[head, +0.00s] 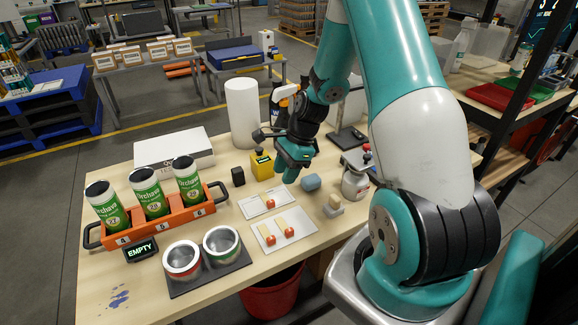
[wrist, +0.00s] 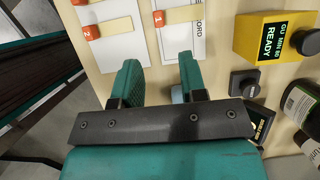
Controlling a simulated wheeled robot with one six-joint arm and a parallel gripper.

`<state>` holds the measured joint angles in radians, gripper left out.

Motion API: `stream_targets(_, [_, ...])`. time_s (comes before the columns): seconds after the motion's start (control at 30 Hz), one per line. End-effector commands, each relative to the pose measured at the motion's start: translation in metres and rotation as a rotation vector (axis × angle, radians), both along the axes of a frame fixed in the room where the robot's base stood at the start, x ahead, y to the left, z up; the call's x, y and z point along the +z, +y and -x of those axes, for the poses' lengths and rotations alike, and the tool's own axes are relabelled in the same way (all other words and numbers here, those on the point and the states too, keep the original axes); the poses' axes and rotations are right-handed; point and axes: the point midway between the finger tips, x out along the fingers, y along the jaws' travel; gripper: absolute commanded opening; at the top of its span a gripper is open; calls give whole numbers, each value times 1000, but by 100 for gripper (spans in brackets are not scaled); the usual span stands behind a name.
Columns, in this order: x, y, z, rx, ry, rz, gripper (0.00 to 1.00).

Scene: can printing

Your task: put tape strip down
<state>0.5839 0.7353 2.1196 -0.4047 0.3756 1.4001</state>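A tape strip with a red tab marked 1 (wrist: 178,15) lies on the white record card (head: 256,209). Its red tab also shows in the head view (head: 270,203). A second white card (head: 270,241) in front of it bears two pale strips with red tabs; the tab marked 2 (wrist: 92,32) shows in the wrist view. My gripper (head: 291,176) is above the table, just behind the record card. In the wrist view its two teal fingers (wrist: 158,65) are apart, with no strip visible between them.
A blue cylinder (head: 311,182) stands close right of my gripper. A yellow box (head: 262,166) reading READY and a small black block (head: 238,176) are behind left. An orange rack (head: 160,228) with green cans and two open tins (head: 182,260) stand left. The front right table is partly hidden by my arm.

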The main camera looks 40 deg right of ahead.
Motion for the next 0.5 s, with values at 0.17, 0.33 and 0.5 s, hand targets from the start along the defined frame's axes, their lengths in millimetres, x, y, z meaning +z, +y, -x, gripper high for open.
stream_targets(0.17, [22, -10, 3, -1, -1, 1, 39])
stream_targets(0.33, [48, 9, 0, 125, -42, 18, 39])
stream_targets(0.5, [117, 103, 12, 701, -237, 79, 39])
